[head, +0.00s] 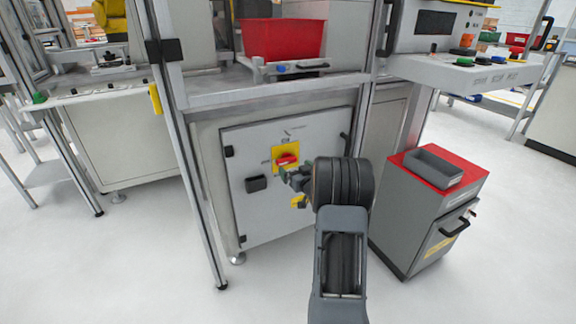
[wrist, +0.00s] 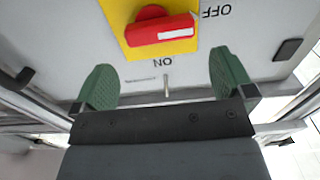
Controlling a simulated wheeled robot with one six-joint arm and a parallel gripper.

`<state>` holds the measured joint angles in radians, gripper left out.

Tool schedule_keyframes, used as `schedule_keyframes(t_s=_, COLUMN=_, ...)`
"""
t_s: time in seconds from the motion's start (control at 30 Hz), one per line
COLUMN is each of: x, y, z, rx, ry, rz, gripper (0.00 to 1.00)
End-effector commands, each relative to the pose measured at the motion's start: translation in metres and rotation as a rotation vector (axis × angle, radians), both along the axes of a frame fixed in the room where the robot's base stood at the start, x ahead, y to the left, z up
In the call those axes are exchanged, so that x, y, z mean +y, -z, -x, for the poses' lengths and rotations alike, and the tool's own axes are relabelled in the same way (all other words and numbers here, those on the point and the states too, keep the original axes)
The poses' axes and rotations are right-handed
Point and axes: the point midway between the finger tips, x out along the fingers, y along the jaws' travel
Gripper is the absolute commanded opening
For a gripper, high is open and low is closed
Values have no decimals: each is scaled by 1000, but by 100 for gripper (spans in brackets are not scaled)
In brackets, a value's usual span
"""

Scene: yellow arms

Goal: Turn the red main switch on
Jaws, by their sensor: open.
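The red main switch (head: 287,160) is a red rotary handle on a yellow plate (head: 279,151), on the grey cabinet door. In the wrist view the red handle (wrist: 160,30) lies nearly level on its yellow plate (wrist: 117,12), its white stripe at the right end. Upside-down lettering reads OFF at the upper right and ON below the plate. My gripper (wrist: 161,62) is open and empty, its green fingers apart and below the handle in the wrist view. In the head view my gripper (head: 293,178) is just below right of the switch. I cannot tell its exact distance from the door.
A metal post (head: 185,140) stands at the door's left. A grey cart (head: 415,215) with a red top stands at the right. A red bin (head: 282,40) sits on the bench above.

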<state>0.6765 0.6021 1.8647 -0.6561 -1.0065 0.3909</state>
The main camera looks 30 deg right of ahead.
Motion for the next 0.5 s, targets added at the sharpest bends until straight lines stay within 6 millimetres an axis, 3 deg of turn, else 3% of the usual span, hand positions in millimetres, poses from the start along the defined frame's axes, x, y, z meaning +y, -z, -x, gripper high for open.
schedule_keyframes(t_s=0.2, x=-4, y=2, z=-37, rx=-1, ry=0, rz=1, gripper=100)
schedule_keyframes(t_s=0.5, x=-8, y=1, z=-61, rx=1, ry=1, rz=0, gripper=100)
